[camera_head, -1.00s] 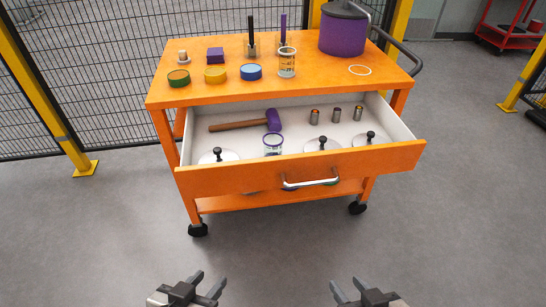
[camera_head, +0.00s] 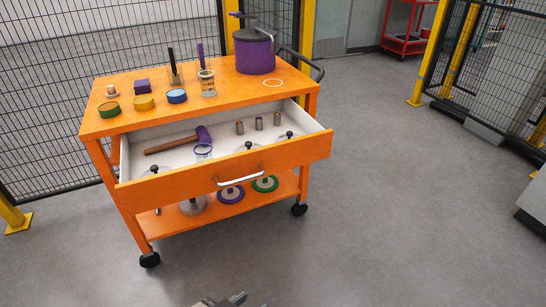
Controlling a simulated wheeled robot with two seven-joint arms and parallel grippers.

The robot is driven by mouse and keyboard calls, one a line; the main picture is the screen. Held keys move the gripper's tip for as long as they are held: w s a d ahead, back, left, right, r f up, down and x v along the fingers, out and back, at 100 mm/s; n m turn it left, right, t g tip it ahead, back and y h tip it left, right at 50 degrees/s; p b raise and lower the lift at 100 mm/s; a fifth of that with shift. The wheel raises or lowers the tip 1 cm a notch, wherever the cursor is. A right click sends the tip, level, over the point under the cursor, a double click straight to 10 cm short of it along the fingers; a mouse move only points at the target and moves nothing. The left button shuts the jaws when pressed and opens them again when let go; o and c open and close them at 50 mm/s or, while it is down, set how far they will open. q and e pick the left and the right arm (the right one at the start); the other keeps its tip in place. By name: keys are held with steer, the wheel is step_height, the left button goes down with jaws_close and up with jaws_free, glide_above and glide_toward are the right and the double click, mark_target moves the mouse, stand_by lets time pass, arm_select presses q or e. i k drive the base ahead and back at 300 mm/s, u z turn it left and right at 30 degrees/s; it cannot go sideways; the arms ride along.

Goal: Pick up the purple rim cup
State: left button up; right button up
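The purple rim cup (camera_head: 203,152), a small clear cup with a purple rim, stands in the open drawer (camera_head: 230,172) of the orange cart, just in front of the hammer's purple head. The drawer front is nearer to me than the cup. One gripper, which looks like my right gripper (camera_head: 224,300), shows only its tips at the bottom edge, well short of the cart. Its tips look apart, with nothing seen between them. My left gripper is out of view.
A hammer (camera_head: 172,146), several lidded discs and small metal cylinders share the drawer. A marked clear beaker (camera_head: 207,84), coloured discs and a purple pot (camera_head: 254,54) stand on the cart top (camera_head: 215,103). The lower shelf holds rings. Open floor surrounds the cart's front and right.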

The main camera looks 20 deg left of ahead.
mark_target(205, 159)
steer(key=z, duration=0.2)
steer(key=i, duration=0.95)
steer(key=u, duration=2.55)
